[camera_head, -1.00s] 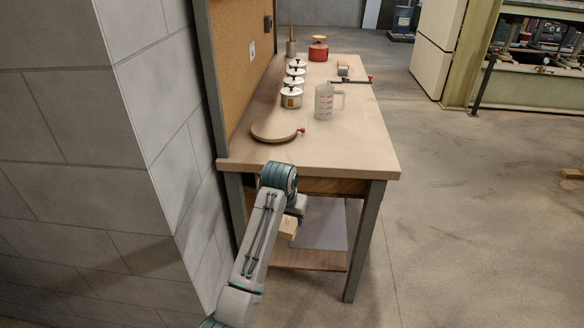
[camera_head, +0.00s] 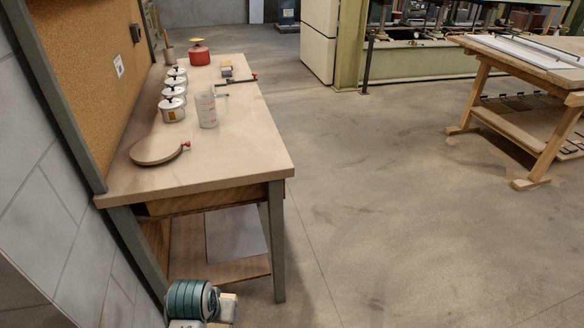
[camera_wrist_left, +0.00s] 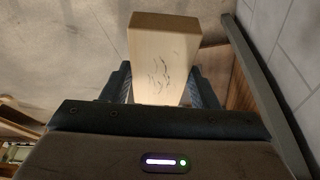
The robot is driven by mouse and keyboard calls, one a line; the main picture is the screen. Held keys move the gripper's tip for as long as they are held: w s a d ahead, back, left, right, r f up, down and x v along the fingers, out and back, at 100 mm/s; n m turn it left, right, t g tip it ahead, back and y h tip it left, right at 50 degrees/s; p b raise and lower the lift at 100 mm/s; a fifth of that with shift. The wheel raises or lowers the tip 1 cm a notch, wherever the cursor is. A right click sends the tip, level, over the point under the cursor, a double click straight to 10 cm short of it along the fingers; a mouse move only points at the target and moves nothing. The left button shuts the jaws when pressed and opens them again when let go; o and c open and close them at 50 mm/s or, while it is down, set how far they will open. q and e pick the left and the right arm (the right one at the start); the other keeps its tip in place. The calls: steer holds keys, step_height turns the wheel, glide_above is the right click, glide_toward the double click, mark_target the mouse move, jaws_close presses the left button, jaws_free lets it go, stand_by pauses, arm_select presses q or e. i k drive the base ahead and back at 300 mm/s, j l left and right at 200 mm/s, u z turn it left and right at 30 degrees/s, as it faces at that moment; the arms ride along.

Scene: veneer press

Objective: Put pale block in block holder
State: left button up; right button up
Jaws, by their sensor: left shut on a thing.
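The pale block (camera_wrist_left: 163,60) is a light wooden block with dark scribbled marks on its face. My left gripper (camera_wrist_left: 160,85) is shut on it in the left wrist view, with a finger on each side. In the head view the arm's teal wrist (camera_head: 192,299) is at the bottom, in front of the workbench, and part of the pale block (camera_head: 228,307) shows to its right. I cannot pick out a block holder with certainty. My right gripper is not in view.
The workbench (camera_head: 240,160) carries a round board (camera_head: 156,151), a measuring jug (camera_head: 207,110), several lidded tins (camera_head: 172,109) and a red pot (camera_head: 199,56). A wooden table (camera_head: 530,62) stands at the right. Open floor (camera_head: 390,200) lies between them.

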mark_target(221, 90)
steer(key=i+l+z, duration=0.45)
steer(key=i+z, duration=0.85)
steer(key=i, duration=0.15)
steer(key=i+u, duration=0.45)
steer(key=i, duration=0.15)
steer(key=i+l+u, duration=0.25)
steer(key=i+u, duration=0.2)
steer(key=i, duration=0.15)
steer(key=i+j+u, duration=0.15)
steer(key=i+u, duration=0.7)
steer(key=i+l+u, duration=0.1)
steer(key=i+u, duration=0.3)
steer(key=i+l+u, duration=0.25)
steer(key=u, duration=0.15)
steer(key=i+l+u, duration=0.4)
steer(key=l+u, duration=0.15)
steer(key=i+l+u, duration=0.15)
steer(key=l+u, duration=0.15)
steer(key=l, duration=0.15)
steer(key=i+l+u, duration=0.25)
steer(key=l, duration=0.15)
steer(key=l+u, duration=0.55)
steer(key=l, duration=0.25)
